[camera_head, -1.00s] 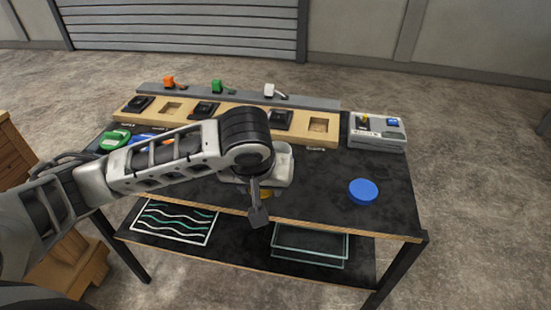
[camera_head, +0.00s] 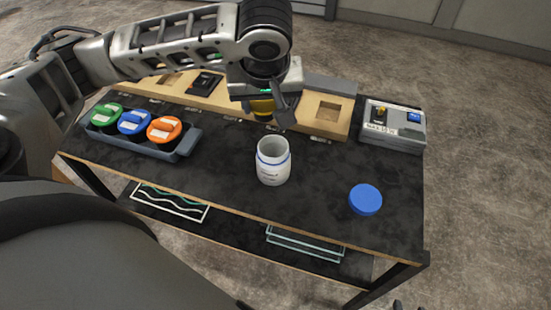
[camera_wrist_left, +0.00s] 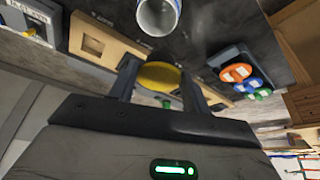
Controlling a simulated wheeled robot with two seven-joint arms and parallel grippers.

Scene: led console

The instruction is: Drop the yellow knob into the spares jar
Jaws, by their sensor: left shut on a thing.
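The yellow knob (camera_head: 262,107) is between the fingers of my left gripper (camera_head: 266,103), which is shut on it and holds it in the air. It also shows in the left wrist view (camera_wrist_left: 160,74). The spares jar (camera_head: 273,167) is white with a blue band and stands upright and open on the table, its mouth visible. In the head view the knob is just above the jar in the picture, apart from it. The wrist view shows the jar (camera_wrist_left: 158,16) beyond the knob. The blue lid (camera_head: 365,199) lies right of the jar. I cannot make out my right gripper.
A tray (camera_head: 187,147) with green, blue and orange-topped containers stands left of the jar. A wooden panel (camera_head: 310,112) with square recesses runs along the back. A grey console box (camera_head: 393,130) stands at the back right. The dark table is clear around the jar.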

